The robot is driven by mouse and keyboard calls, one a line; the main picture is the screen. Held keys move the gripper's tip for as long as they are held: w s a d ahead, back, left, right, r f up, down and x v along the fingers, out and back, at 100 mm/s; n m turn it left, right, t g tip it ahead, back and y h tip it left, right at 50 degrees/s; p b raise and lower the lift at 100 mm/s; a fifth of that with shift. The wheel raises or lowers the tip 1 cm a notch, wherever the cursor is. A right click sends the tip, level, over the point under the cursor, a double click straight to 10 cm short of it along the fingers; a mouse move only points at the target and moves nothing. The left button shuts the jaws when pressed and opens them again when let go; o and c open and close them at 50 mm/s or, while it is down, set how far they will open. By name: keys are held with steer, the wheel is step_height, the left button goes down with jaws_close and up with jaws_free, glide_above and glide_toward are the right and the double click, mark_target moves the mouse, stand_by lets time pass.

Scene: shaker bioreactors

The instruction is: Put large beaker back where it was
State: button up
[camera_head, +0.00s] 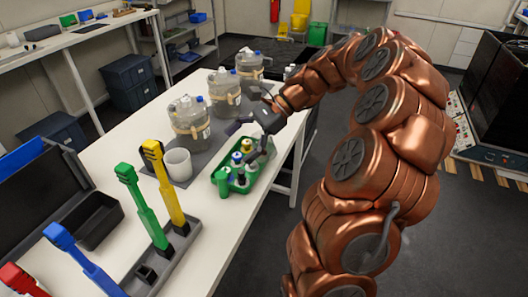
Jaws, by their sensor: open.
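A green tray (222,184) with several small capped bottles is just below my gripper. Several large clear jugs (188,121) line the mat. Coloured tools (148,208) stand upright in a grey rack at the front left, near an open black case (92,217).

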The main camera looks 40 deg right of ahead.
steer(key=w+d+f+m+t, duration=0.2)
steer(key=d+m, duration=0.2)
steer(key=d, duration=0.4)
steer(key=m+t, duration=0.3)
steer(key=m, duration=0.1)
glide_toward(271, 138)
steer(key=w+a+f, duration=0.4)
steer(key=shift+y, duration=0.3)
steer(key=shift+a+r+x, duration=0.1)
steer(key=shift+r+x, duration=0.05)
steer(key=shift+x, duration=1.05)
steer(key=shift+a+r+x, duration=0.15)
steer(key=shift+x, duration=1.05)
steer(key=shift+w+a+f, duration=0.15)
steer(key=shift+a+f, duration=0.05)
steer(key=shift+a, duration=0.1)
steer(key=shift+c, duration=0.2)
steer(key=c, duration=1.3)
